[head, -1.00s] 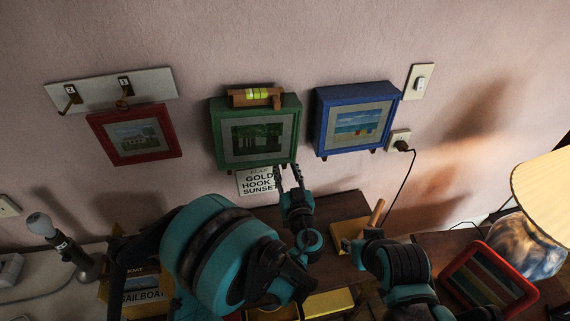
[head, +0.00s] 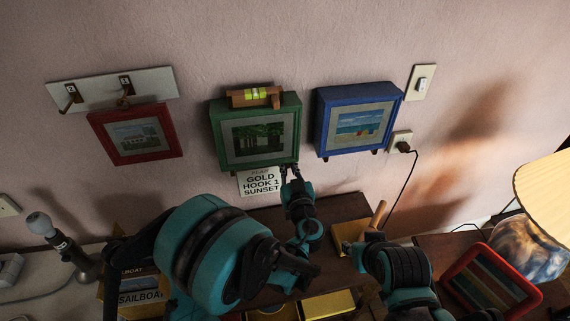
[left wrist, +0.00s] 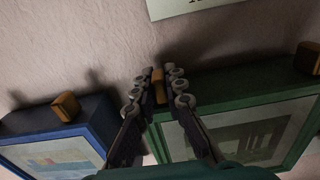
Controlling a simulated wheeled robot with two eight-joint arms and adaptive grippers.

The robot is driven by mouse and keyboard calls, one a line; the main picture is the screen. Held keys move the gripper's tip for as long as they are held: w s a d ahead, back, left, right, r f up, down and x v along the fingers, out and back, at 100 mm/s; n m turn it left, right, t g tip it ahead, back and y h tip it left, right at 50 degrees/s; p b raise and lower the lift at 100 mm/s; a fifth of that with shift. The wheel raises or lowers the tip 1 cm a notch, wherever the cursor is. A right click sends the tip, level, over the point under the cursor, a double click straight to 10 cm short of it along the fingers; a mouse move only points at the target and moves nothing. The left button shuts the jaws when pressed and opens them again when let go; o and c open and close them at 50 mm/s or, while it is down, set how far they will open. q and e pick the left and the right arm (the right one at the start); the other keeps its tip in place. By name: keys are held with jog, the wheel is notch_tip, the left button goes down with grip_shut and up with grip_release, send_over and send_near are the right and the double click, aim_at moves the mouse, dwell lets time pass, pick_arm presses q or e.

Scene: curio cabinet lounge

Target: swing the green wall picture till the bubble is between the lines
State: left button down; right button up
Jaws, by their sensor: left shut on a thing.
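The green wall picture (head: 296,122), a framed view of trees, hangs on the wall between a red and a blue picture. A wooden spirit level (head: 238,99) with a yellow-green vial (head: 256,94) sits on its top edge; the bubble is too small to place against the lines. My left gripper (head: 290,170) is at the picture's lower right corner. In the left wrist view my left gripper (left wrist: 160,88) is shut on a small wooden peg (left wrist: 158,76) at the green frame's bottom edge; the green frame (left wrist: 240,88) also shows there.
The blue picture (head: 318,122) hangs close to the right, and the red picture (head: 177,139) hangs from a hook rail (head: 150,84) at left. A printed card (head: 262,183) is on the wall below the green picture. A lamp (head: 530,245) stands at right.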

pick_arm(q)
jog(key=c, duration=1.6)
grip_release()
jog(key=shift+o, duration=0.2)
jog(key=s+d, duration=0.2)
jog(key=s, duration=0.9)
jog(key=shift+s+d, duration=0.15)
jog(key=shift+s, duration=0.25)
